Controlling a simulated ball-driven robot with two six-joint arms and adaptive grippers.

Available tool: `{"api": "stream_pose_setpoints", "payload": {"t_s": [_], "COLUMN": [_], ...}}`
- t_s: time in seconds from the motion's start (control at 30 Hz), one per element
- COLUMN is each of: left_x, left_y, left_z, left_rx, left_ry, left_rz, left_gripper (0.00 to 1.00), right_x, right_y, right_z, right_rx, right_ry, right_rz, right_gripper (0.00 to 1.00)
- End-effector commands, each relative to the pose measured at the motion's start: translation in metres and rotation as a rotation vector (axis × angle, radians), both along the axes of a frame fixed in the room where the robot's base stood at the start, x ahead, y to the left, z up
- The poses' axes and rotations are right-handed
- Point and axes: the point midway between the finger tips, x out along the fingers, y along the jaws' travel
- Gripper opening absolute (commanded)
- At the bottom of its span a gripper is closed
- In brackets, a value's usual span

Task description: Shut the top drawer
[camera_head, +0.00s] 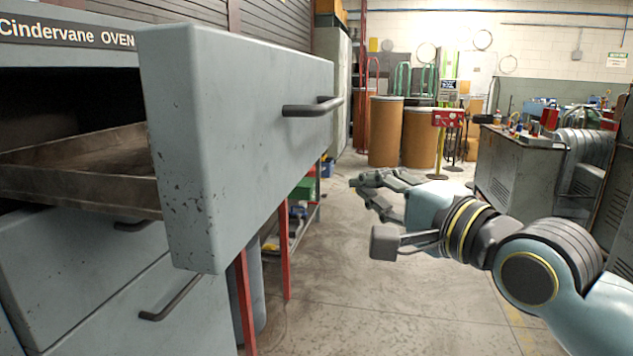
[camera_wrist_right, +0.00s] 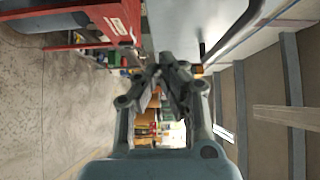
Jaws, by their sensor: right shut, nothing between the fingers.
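The top drawer (camera_head: 240,120) of the blue-grey oven cabinet stands pulled well out, its thick front facing right. A dark bar handle (camera_head: 312,107) sits on that front. The drawer's metal tray (camera_head: 80,170) shows behind the front, running back into the dark opening. My right gripper (camera_head: 362,182) is to the right of the drawer front, apart from it, and lower than the handle. Its fingers are shut and empty. In the right wrist view the gripper (camera_wrist_right: 165,68) also shows closed fingers, with a grey bar and panel at the upper right. My left gripper is not in view.
Lower drawers with handles (camera_head: 172,297) are shut below. A red-framed shelf (camera_head: 285,240) stands beside the cabinet. Brown drums (camera_head: 384,131) and a red sign on a yellow post (camera_head: 448,118) stand farther back. The concrete floor in the middle is clear.

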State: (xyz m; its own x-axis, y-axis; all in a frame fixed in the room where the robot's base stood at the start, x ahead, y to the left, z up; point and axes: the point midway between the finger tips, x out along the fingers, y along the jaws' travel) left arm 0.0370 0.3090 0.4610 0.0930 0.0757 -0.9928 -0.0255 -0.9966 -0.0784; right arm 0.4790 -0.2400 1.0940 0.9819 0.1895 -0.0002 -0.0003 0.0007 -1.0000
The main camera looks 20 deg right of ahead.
Motion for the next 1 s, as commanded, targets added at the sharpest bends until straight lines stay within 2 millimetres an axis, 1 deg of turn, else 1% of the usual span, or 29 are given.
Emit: {"api": "stream_pose_setpoints", "payload": {"t_s": [0.03, 0.1, 0.27, 0.3, 0.43, 0.6, 1.0], "left_x": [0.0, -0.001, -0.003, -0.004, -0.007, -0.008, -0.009], "left_y": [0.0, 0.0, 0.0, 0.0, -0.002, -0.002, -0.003], "left_z": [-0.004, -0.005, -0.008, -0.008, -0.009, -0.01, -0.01], "left_rx": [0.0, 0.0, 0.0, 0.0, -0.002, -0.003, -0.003], "left_ry": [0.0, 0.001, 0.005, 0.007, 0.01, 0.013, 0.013], "left_rz": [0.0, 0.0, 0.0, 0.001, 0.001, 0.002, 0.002], "left_gripper": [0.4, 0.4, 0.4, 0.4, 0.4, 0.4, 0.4], "right_x": [0.012, 0.027, 0.06, 0.063, 0.072, 0.079, 0.08], "right_y": [0.003, 0.005, 0.012, 0.018, 0.033, 0.043, 0.044], "right_z": [0.0, 0.0, 0.001, 0.001, 0.001, 0.0, 0.0], "right_rx": [0.006, 0.005, 0.003, 0.006, 0.005, 0.001, -0.001], "right_ry": [-0.005, -0.003, -0.001, -0.002, 0.0, 0.0, 0.0], "right_rz": [0.0, -0.001, 0.001, 0.0, 0.0, 0.0, 0.0], "right_gripper": [0.0, 0.0, 0.0, 0.0, 0.0, 0.0, 0.0]}}
